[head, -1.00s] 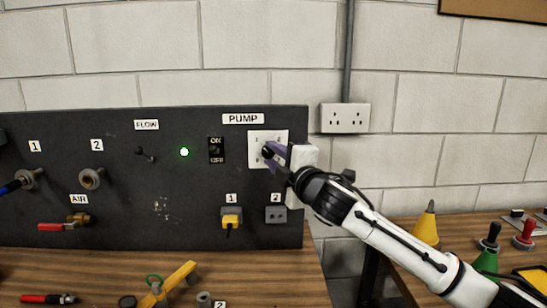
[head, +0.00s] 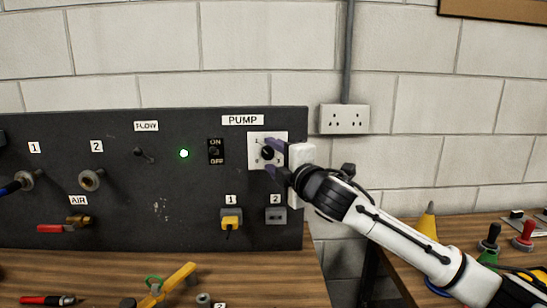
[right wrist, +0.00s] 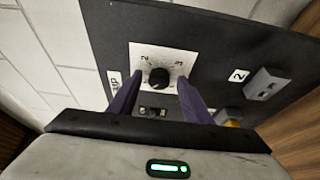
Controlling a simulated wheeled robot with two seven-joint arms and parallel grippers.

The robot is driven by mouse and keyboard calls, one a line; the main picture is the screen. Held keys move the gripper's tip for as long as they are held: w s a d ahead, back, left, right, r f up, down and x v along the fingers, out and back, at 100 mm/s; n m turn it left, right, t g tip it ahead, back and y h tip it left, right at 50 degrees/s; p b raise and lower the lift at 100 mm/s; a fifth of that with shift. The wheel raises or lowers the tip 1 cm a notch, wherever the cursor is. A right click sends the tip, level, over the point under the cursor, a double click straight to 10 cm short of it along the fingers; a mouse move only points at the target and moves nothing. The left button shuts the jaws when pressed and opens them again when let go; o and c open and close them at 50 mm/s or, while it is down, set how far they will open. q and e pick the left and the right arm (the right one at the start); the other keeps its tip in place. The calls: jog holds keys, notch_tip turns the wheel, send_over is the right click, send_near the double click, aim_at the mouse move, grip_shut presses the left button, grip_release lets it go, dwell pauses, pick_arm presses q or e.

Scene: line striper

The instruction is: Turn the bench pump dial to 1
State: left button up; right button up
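The pump dial (head: 267,153) is a round black knob on a white numbered plate (head: 254,138), under the PUMP label on the dark panel. In the right wrist view the dial (right wrist: 159,77) sits on its plate (right wrist: 143,50), with a 2 and a 3 readable beside it. I cannot make out which number its pointer faces. My right gripper (head: 271,155) is open at the dial, one purple finger above it and one below. In the right wrist view both fingers stand apart from the knob, one on each side. My left gripper is not in view.
An ON/OFF switch (head: 215,151) and a green light (head: 184,153) are left of the dial. Sockets 1 (head: 231,219) and 2 (head: 276,215) sit below; a yellow plug is in socket 1. Tools lie on the bench (head: 110,275). A wall socket (head: 344,119) is to the right.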

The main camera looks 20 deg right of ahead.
jog(key=s+d+b, duration=0.1)
jog(key=s+b, duration=0.1)
jog(key=s, duration=0.8)
jog(key=shift+s, duration=0.15)
dwell(0.4)
